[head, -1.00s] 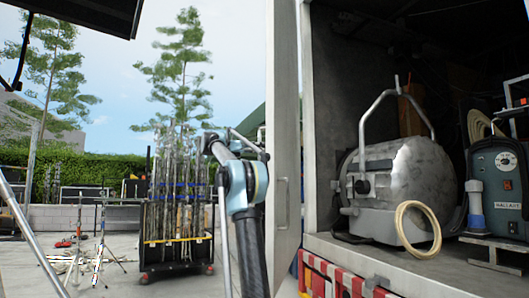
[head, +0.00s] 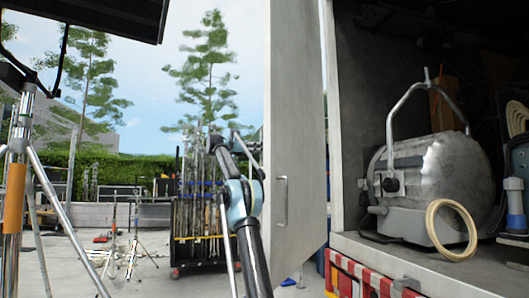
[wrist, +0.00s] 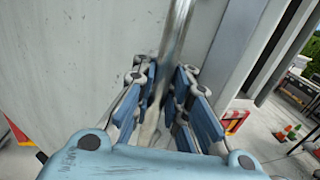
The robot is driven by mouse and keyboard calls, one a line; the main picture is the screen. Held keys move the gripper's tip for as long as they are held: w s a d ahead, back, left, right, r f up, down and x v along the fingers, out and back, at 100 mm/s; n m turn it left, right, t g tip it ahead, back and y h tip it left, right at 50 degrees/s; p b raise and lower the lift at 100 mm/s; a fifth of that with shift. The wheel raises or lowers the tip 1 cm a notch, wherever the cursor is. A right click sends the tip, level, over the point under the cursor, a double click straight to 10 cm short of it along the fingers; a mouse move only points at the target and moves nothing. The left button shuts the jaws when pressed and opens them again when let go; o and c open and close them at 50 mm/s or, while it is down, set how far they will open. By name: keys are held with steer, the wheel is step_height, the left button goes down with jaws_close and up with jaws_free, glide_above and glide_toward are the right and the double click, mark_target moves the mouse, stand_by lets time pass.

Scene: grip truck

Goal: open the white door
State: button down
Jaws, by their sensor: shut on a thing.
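The white door (head: 300,110) stands swung out from the truck's opening in the head view, its broad face and a small handle (head: 281,201) turned toward me. In the wrist view the pale door panel (wrist: 75,60) fills the left side. My gripper (wrist: 167,80) is shut around an upright metal bar (wrist: 178,28) beside the panel, with a blue-padded finger on each side. The exact contact is partly hidden between the fingers. In the head view the door's edge hides my gripper; my arm reaches up along its left side.
The truck bed (head: 405,262) holds a large grey lamp (head: 440,180) and a coiled hose (head: 432,230). A cart of stands (head: 205,215) is behind my arm. A metal light stand (head: 15,190) is close at the left. Small cones (wrist: 290,130) show at right in the wrist view.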

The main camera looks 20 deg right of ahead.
steer(key=shift+w+a, duration=0.4)
steer(key=shift+a, duration=0.05)
steer(key=shift+f, duration=0.1)
steer(key=c, duration=1.6)
jaws_free()
steer(key=shift+a, duration=0.2)
steer(key=shift+o, duration=0.2)
steer(key=shift+d, duration=0.1)
